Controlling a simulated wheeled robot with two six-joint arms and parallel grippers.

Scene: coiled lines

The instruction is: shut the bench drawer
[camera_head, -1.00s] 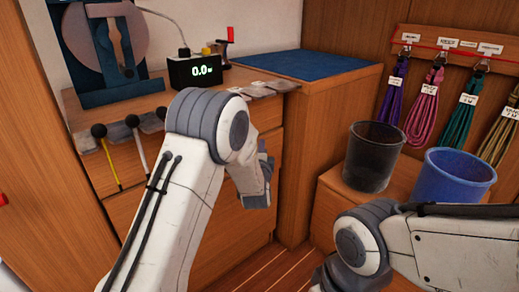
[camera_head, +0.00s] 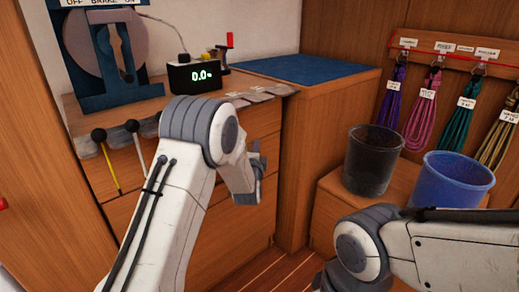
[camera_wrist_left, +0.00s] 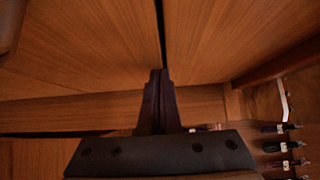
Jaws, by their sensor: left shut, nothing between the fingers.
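The wooden bench (camera_head: 150,92) stands at the left in the head view. Its drawer front (camera_head: 262,122) shows to the right of my left arm, which hides much of the bench face. I see no clear gap at the drawer there and cannot tell how far it stands out. My left gripper (camera_head: 258,161) is in front of the bench face, shut and empty. In the left wrist view its fingers (camera_wrist_left: 158,85) are together, close to wood panels with dark seams. I cannot tell whether they touch wood. My right gripper is out of view; only its arm shows.
A scale display (camera_head: 197,75) and levers (camera_head: 133,126) are on the bench. A blue-topped cabinet (camera_head: 300,68) adjoins it. A black bucket (camera_head: 373,160) and a blue bucket (camera_head: 450,180) stand at the right below hung coiled lines (camera_head: 424,108). Some floor (camera_head: 265,268) is clear.

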